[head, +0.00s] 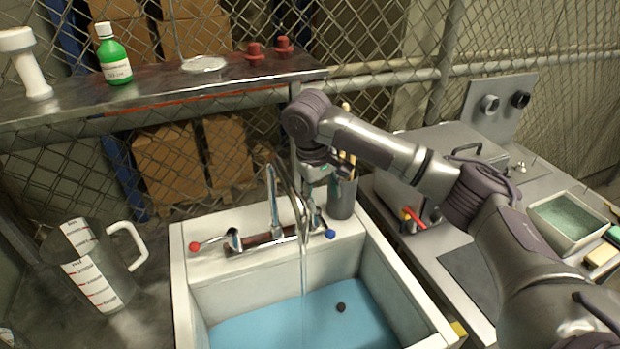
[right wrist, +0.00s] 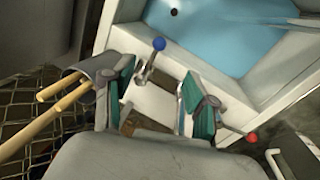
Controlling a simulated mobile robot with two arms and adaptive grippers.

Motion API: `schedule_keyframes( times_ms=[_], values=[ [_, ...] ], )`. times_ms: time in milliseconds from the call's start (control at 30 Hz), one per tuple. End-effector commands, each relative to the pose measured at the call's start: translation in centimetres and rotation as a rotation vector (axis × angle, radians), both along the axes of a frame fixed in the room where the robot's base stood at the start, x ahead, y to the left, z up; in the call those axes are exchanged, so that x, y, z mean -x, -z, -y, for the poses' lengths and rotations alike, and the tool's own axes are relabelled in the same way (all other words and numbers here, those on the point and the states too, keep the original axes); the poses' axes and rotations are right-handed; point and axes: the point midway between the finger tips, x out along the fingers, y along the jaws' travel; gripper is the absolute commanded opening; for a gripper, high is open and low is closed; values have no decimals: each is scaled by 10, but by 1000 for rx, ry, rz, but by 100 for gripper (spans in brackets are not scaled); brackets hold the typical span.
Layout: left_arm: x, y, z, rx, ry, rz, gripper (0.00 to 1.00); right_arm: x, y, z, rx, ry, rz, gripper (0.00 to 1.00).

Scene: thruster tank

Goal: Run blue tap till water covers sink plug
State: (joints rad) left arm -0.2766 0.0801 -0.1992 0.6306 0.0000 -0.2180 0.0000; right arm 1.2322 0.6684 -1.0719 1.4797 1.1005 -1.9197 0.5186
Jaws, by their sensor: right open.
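The white sink (head: 245,262) has blue water (head: 262,322) across its floor. A thin stream (head: 304,290) runs down from the metal faucet (head: 274,205). The small dark plug (head: 341,307) shows within the blue area; I cannot tell how deep the water over it is. The blue tap (head: 330,234) is right of the faucet, and the red tap (head: 195,247) is left. My right gripper (head: 322,178) is open above the blue tap's side of the faucet. In the right wrist view, the blue knob (right wrist: 158,44) lies beyond its empty fingers (right wrist: 160,105). My left gripper is not visible.
A grey cup (head: 342,200) with wooden sticks stands close behind the right gripper. A clear measuring jug (head: 90,265) stands left of the sink. A metal shelf (head: 150,95) holds a green bottle (head: 114,60). The right counter holds a tray (head: 568,218).

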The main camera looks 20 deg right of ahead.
Motion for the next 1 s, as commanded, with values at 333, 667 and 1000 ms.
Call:
schedule_keyframes(
  times_ms=[333, 667, 1000],
  values=[
    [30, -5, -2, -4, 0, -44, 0, 1, 28, 6, 1, 0, -4, 57],
    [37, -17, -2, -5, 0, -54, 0, 0, 91, 18, 1, 0, -4, 57],
    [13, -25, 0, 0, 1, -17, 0, -2, 132, 25, 1, -1, 0, 57]
  ],
)
